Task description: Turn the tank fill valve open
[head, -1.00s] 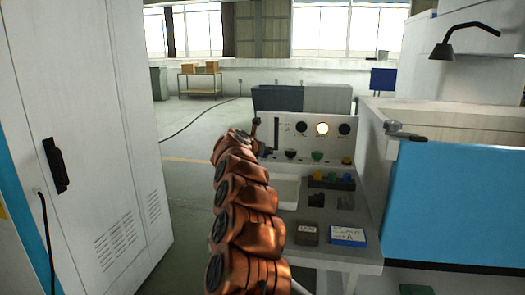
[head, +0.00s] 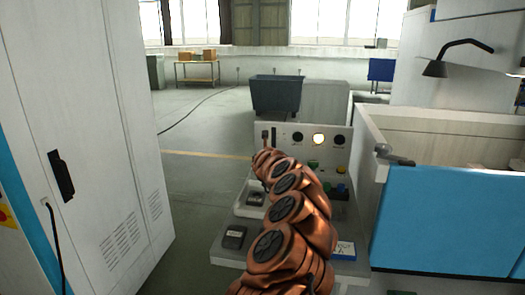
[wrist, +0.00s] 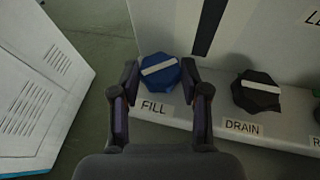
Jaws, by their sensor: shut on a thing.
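The fill valve is a blue knob (wrist: 160,75) with a white bar across its top, above the label FILL in the wrist view. The bar is slightly tilted, its right end higher. My gripper (wrist: 160,68) is shut on this knob, one finger on its left side and one on its right. In the head view my copper arm hides the knob and the gripper.
A black knob (wrist: 256,93) labelled DRAIN is to the right of the fill knob. The control panel (head: 343,157) has a lit round lamp (head: 319,140). A white cabinet (head: 100,130) stands left and a blue-fronted tank (head: 450,220) right.

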